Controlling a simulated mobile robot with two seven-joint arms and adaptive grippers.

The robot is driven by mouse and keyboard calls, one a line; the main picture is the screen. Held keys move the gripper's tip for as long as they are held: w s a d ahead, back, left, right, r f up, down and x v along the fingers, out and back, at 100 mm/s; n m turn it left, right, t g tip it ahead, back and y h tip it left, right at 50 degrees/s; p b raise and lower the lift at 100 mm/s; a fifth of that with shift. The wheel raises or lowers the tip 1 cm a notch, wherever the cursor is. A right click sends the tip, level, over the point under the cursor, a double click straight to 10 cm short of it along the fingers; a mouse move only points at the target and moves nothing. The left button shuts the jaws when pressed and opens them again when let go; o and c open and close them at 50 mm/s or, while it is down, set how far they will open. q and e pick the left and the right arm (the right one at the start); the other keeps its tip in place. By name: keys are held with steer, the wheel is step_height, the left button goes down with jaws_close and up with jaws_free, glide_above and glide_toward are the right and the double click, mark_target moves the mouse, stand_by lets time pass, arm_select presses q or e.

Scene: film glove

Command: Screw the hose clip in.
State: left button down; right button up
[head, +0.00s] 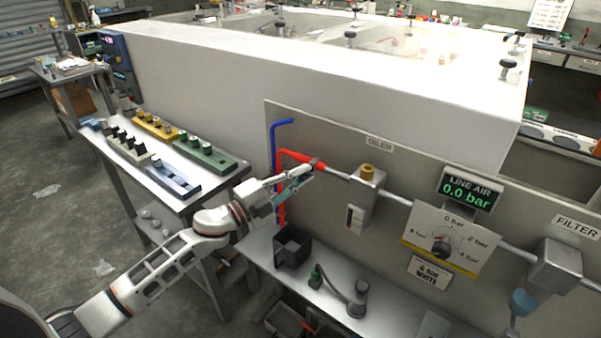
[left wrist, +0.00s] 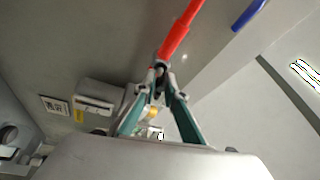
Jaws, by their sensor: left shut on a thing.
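My left gripper (head: 312,166) is at the end of the red hose (head: 295,155), where the hose meets the grey pipe beside the oiler (head: 366,187). In the left wrist view, the two green-sided fingers of the gripper (left wrist: 160,75) close together on a small grey piece at the red hose's end (left wrist: 178,38). This piece looks like the hose clip, but its screw is too small to make out. The fingers partly hide it. My right gripper is not in view.
A blue hose (head: 274,145) runs beside the red one on the panel. Below stand a black open box (head: 292,246) and a grey jointed fitting (head: 357,298) on a metal shelf. The line air display (head: 467,190) reads 0.0 bar. A side table (head: 205,199) holds coloured racks.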

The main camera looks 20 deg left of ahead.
arm_select(q)
steer(key=shift+r+m+g+p, duration=0.1)
steer(key=shift+m+g+p, duration=0.2)
steer(key=shift+m, duration=0.4)
steer(key=c, duration=2.1)
jaws_free()
steer(key=v, duration=1.2)
